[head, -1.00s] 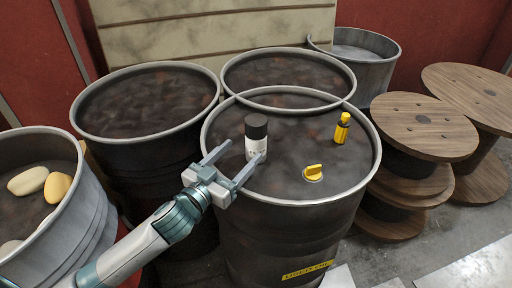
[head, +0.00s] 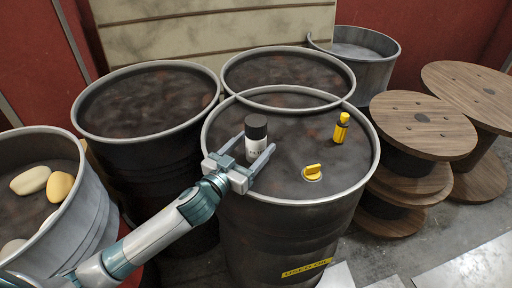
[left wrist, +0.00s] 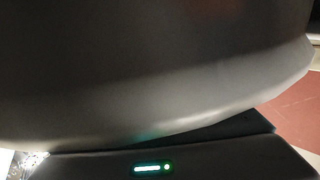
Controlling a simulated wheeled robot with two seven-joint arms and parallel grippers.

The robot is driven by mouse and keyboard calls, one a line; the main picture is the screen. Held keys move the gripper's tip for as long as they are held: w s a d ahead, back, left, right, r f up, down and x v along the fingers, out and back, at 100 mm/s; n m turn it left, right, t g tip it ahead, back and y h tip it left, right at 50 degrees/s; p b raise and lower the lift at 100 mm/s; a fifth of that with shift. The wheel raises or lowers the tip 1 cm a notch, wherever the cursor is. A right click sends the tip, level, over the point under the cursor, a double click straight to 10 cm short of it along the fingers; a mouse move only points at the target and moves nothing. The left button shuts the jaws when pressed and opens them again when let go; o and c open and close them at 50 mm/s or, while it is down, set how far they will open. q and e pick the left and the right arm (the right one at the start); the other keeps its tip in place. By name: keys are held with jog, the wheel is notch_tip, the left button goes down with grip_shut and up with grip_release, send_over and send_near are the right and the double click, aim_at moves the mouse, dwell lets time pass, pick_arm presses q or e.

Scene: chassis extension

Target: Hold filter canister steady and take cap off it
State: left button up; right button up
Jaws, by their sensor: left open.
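The filter canister (head: 256,148) is a white cylinder with a printed label. It stands upright on the dark top of the front drum, near its left rim. Its black cap (head: 256,126) sits on top of it. My left gripper (head: 250,153) is open at the canister's front, with one finger towards its left side and the other towards its right. I cannot tell whether either finger touches it. The left wrist view shows neither the canister nor the cap, mostly a dark curved surface. My right gripper is not in view.
The front drum (head: 290,200) also carries a yellow knob (head: 312,172) and a yellow-and-black bottle (head: 341,128). More drums stand behind and left. A grey bin (head: 85,215) with rounded stones is at far left. Wooden spools (head: 422,122) stand at right.

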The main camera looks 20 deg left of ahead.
pick_arm(q)
jog(key=shift+x, duration=0.85)
jog(key=c, duration=1.2)
